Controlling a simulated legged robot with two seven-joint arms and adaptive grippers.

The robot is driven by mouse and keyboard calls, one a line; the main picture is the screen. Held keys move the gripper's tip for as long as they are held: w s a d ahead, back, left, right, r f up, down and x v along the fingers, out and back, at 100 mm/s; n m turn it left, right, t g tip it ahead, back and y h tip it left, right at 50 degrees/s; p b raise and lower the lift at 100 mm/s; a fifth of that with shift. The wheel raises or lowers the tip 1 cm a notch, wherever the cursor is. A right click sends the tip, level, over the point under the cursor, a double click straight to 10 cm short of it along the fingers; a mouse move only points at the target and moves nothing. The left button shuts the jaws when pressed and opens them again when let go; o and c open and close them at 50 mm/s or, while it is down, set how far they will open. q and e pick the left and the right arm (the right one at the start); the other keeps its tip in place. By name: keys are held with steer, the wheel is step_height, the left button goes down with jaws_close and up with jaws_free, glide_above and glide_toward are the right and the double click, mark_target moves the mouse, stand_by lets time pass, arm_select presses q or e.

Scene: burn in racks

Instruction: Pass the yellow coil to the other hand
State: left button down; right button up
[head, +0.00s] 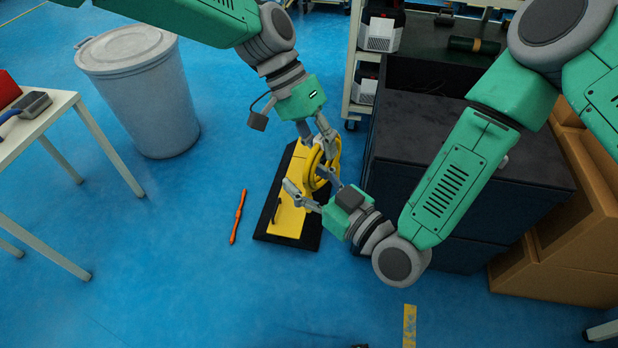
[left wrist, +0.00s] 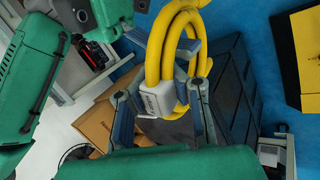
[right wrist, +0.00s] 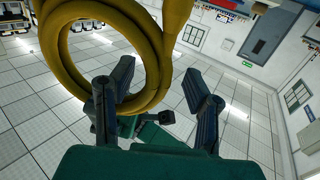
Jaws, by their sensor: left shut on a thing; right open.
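The yellow coil (head: 324,160) hangs in the air from my left gripper (head: 314,134). In the left wrist view the coil (left wrist: 155,50) passes between the left fingers, with a white label (left wrist: 160,97) on its strands. My right gripper (head: 306,180) is open, just below the coil in the head view. In the right wrist view the coil's large loop (right wrist: 160,60) is just beyond the right fingertips, and one finger overlaps it. I cannot tell whether the right fingers touch it.
A black base with a yellow top (head: 287,216) lies on the floor below the grippers. An orange tool (head: 238,216) lies left of it. A dark cabinet (head: 420,140) stands close on the right, with cardboard boxes (head: 560,240) beside it. A grey bin (head: 140,95) stands at left.

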jaws_close()
arm_select(q)
steer(key=c, duration=1.6)
jaws_free()
